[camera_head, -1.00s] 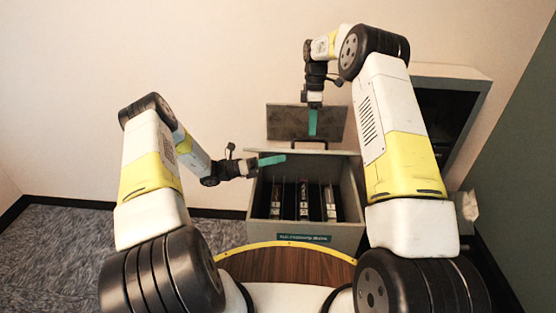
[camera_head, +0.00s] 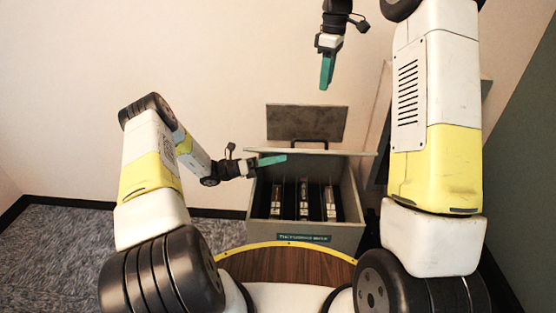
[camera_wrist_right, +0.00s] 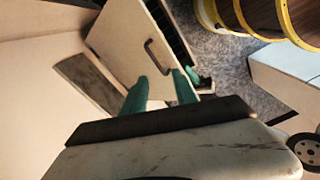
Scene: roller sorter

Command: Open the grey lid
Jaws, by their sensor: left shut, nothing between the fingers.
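The grey box (camera_head: 345,235) stands ahead of me with its inside showing. Its grey lid (camera_head: 330,153) is raised and appears almost edge-on in the head view. The lid's broad face (camera_wrist_right: 125,50) with a dark handle (camera_wrist_right: 155,58) shows in the right wrist view; the handle also shows above the lid's edge in the head view (camera_head: 309,143). My left gripper (camera_head: 271,161) is shut and empty at the lid's left end; contact is unclear. My right gripper (camera_head: 326,72) is above and behind the lid, clear of it. Its fingers are apart and empty in the wrist view (camera_wrist_right: 162,78).
A dark grey panel (camera_head: 305,122) stands behind the box. Dark dividers and several items (camera_head: 303,203) are inside the box. A grey cabinet (camera_head: 379,125) stands at the right, partly hidden by my right arm. A yellow-edged wooden surface (camera_head: 285,264) is in front.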

